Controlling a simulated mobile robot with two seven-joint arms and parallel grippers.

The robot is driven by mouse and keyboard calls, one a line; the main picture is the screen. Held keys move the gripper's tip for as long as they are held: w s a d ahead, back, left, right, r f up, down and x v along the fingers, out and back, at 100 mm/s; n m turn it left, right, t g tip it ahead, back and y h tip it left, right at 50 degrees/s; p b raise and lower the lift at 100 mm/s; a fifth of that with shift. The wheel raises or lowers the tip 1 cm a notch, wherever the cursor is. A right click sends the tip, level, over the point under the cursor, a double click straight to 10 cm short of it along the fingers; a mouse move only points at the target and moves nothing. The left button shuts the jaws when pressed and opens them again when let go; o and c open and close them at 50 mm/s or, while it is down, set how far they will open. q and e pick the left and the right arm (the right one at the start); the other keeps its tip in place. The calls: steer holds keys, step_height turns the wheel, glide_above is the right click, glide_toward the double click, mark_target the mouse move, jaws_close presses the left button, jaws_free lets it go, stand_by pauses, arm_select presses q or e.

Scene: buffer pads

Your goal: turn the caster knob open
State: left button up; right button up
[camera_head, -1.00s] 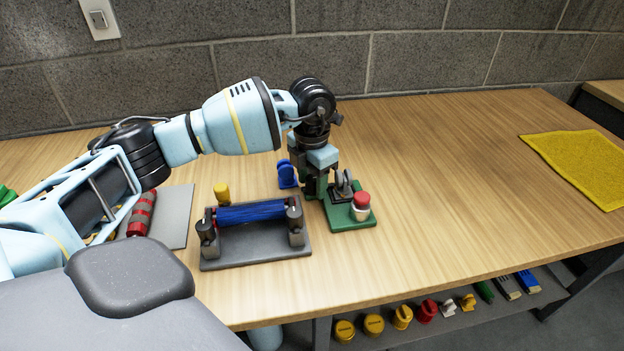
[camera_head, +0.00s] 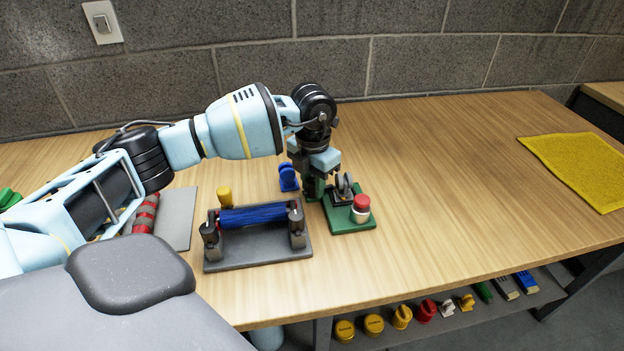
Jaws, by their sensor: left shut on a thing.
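A green base (camera_head: 350,223) stands at the middle of the table, carrying a small grey caster wheel (camera_head: 345,184). A red knob (camera_head: 361,202) with a pale collar stands upright at its front right corner. My left gripper (camera_head: 313,192) points down at the base's rear left edge, behind and left of the red knob and apart from it. It is shut on a green part there, mostly hidden by the fingers; I cannot tell whether this is the caster knob. My right gripper is not in view.
A grey tray (camera_head: 265,257) with a blue roller (camera_head: 254,214) stands left of the base. A small blue piece (camera_head: 288,177) is just behind. A yellow mat (camera_head: 580,165) lies at the right. The table's right half is mostly clear. Several small parts sit on a lower shelf.

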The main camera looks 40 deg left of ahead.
arm_select(q)
steer(key=n+p, duration=0.3)
steer(key=n, duration=0.1)
steer(key=shift+r+p, duration=0.35)
steer(key=shift+p, duration=0.05)
steer(key=shift+n+p, duration=0.7)
steer(key=shift+n, duration=0.4)
steer(key=n+p, duration=0.3)
steer(key=n, duration=0.1)
steer(key=shift+w+n, duration=0.1)
steer(key=shift+n, duration=0.2)
steer(key=n+p, duration=0.2)
steer(key=shift+n, duration=0.3)
steer(key=shift+f+n+p, duration=0.2)
steer(key=shift+n+p, duration=0.6)
steer(key=shift+n, duration=0.8)
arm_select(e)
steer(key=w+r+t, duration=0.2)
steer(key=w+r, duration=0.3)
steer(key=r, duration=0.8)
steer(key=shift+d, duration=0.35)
arm_select(q)
steer(key=o, duration=1)
steer(key=shift+f, duration=0.1)
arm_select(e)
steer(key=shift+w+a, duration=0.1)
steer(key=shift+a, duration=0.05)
